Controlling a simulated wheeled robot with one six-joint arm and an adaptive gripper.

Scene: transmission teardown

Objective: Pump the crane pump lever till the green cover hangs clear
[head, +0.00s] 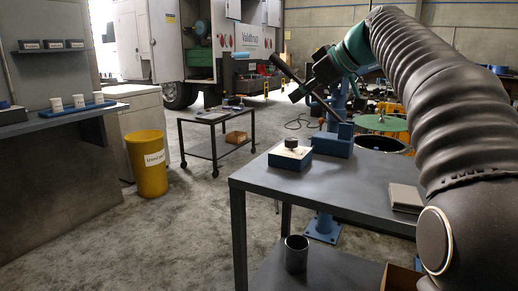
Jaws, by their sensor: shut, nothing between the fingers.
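The pump lever (290,72) is a dark bar slanting up and left from a blue pump block (333,142) on the grey table. My gripper (298,95) is shut, close to the lever's middle, with nothing between its fingers. I cannot tell whether it touches the lever. The green cover (380,123) is a flat green disc behind the table, right of the pump. A dark round opening (382,144) shows just below and in front of it. My arm hides what is above the cover, so I cannot tell how it hangs or rests.
A grey flat block (405,197) lies at the right. A wheeled cart (215,116) and yellow bin (147,165) stand left. Floor between is clear.

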